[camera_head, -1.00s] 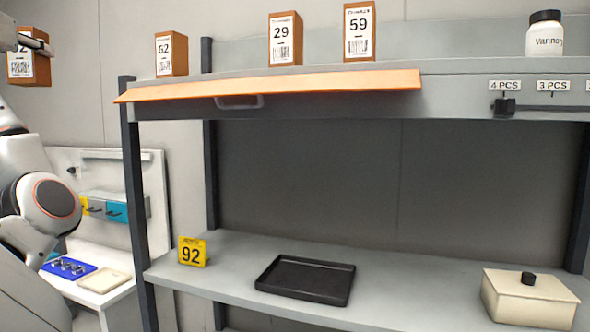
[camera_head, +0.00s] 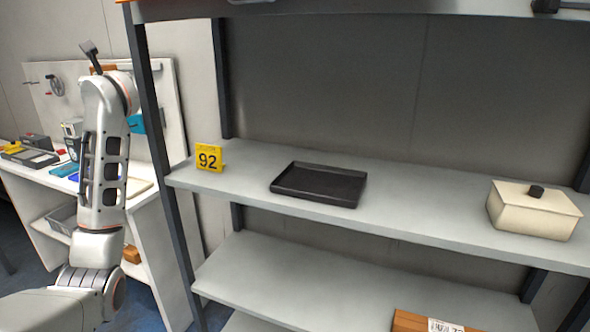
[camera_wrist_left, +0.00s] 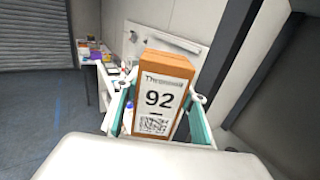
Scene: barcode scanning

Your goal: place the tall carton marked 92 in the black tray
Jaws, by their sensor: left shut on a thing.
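The tall carton marked 92 (camera_wrist_left: 158,105) is brown with a white label, a barcode-like block and the number 92. In the left wrist view it sits between the teal pads of my left gripper (camera_wrist_left: 163,94), which is shut on it. In the head view my left arm is at the left, beside the rack post, and mostly hides the gripper and carton. The black tray (camera_head: 318,185) lies empty on the middle shelf, to the right of the arm and apart from it. My right gripper is not in view.
A yellow 92 sign (camera_head: 209,158) stands left of the tray on the shelf (camera_head: 420,210). A cream lidded box (camera_head: 533,211) is at the right. A dark rack post (camera_head: 160,150) stands between my arm and the shelf. A brown carton (camera_head: 425,322) lies on the lower shelf.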

